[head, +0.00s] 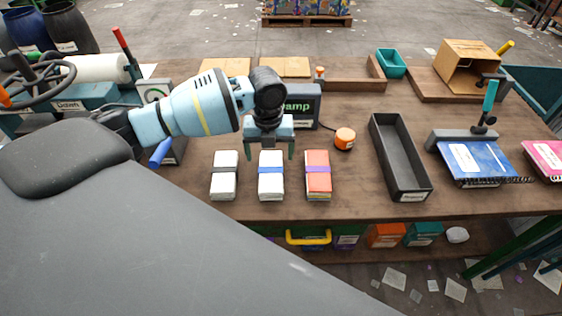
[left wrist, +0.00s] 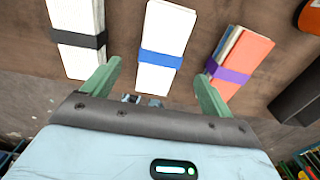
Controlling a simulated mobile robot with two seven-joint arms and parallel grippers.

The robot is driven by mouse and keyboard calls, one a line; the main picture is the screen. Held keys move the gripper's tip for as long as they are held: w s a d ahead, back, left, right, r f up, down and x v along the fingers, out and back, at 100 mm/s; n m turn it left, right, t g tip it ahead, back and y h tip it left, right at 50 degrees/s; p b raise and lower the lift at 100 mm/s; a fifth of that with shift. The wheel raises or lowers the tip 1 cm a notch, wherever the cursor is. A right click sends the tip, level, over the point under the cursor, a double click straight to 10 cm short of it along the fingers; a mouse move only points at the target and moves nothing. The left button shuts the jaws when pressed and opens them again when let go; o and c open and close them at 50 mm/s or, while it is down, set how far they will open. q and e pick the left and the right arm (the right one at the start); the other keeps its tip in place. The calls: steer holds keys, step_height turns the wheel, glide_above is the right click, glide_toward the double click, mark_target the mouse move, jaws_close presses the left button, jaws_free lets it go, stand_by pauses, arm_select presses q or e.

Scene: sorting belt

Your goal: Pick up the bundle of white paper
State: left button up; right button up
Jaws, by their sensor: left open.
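A white paper bundle with a blue band (head: 271,187) lies on the wooden table in the middle of a row of three. A white bundle with a black band (head: 224,186) lies to its left, and an orange-red bundle with a purple band (head: 318,184) to its right. My left gripper (head: 269,154) is open and empty above the far end of the blue-banded bundle. In the left wrist view, the blue-banded bundle (left wrist: 168,28) lies ahead between the spread fingers (left wrist: 159,70). The black-banded bundle (left wrist: 77,62) and the orange bundle (left wrist: 247,52) lie outside them. My right gripper is not visible.
A long dark tray (head: 402,160) stands right of the bundles, with an orange round object (head: 344,139) nearer to them. A dark box marked "stamp" (head: 305,105) stands behind the gripper. A blue binder (head: 474,163) lies at the right. The table front by the bundles is clear.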

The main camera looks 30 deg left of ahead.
mark_target(271, 170)
arm_select(q)
steer(key=shift+w, duration=0.1)
steer(key=shift+s+f, duration=0.15)
steer(key=shift+s, duration=0.15)
steer(key=shift+s+f, duration=0.15)
steer(key=shift+f, duration=0.95)
steer(key=shift+w+f, duration=0.15)
steer(key=shift+w, duration=0.05)
step_height(271, 170, down, 5)
steer(key=shift+d+r, duration=0.1)
steer(key=shift+d, duration=0.05)
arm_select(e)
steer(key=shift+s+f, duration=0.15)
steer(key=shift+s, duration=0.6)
arm_select(q)
steer(key=c, duration=1.2)
